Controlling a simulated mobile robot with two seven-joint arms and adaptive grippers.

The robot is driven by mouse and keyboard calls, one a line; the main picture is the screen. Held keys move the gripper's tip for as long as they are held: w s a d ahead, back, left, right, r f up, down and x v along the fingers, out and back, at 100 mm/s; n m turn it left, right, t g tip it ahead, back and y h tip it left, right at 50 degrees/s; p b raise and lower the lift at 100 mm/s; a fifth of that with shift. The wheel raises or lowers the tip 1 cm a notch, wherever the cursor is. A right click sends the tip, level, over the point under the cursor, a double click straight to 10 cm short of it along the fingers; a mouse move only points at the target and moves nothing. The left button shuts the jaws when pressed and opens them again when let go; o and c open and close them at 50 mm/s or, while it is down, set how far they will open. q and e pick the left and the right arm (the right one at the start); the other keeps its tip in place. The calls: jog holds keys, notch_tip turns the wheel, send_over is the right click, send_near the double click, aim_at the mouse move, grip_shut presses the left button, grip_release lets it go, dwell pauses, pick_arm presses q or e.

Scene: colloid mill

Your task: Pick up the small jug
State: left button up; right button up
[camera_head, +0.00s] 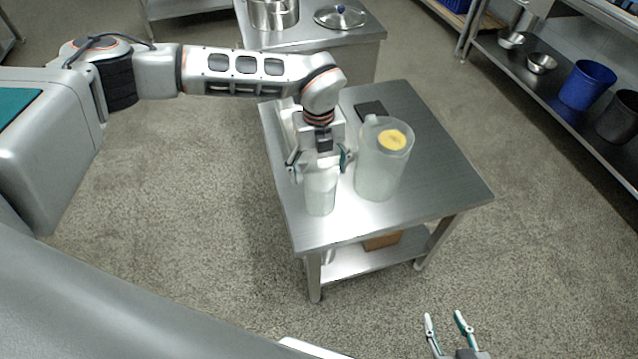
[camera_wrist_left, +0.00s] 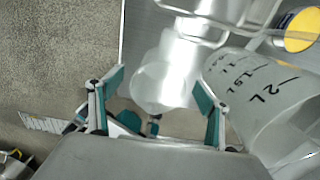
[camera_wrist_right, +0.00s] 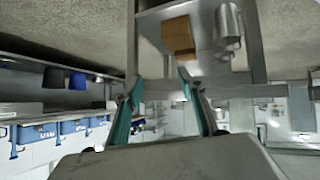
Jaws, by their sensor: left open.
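The small jug (camera_head: 320,194), pale and translucent, stands upright near the front left of the steel table (camera_head: 440,180). It also shows in the left wrist view (camera_wrist_left: 160,80). My left gripper (camera_head: 319,160) is above it, open, with its fingers apart on either side of the jug's upper part. It looks empty, and I cannot tell whether a finger touches the jug. The gripper hides the jug's top in the head view. My right gripper (camera_head: 444,316) is open and empty, low in front of the table; its fingers also show in the right wrist view (camera_wrist_right: 155,88).
A larger translucent jug (camera_head: 378,175), with a yellow disc at its top and volume marks, stands close to the right. A dark flat object (camera_head: 370,110) lies behind it. A cardboard box (camera_head: 382,240) sits on the lower shelf. The table's right side is clear.

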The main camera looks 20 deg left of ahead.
aim_at(319, 187)
pick_arm(q)
jog(key=shift+s+d+f, duration=0.1)
jog(key=shift+d+f, duration=0.05)
jog(key=shift+f, duration=0.3)
jog(key=shift+s+d+f, duration=0.1)
jog(key=shift+f, duration=0.35)
jog(key=f, duration=0.2)
jog(key=f+b, duration=0.1)
jog(key=f, duration=0.2)
jog(key=shift+w+a+f, duration=0.25)
jog(key=shift+f, duration=0.05)
jog(key=shift+r, duration=0.1)
jog(key=c, duration=1.2)
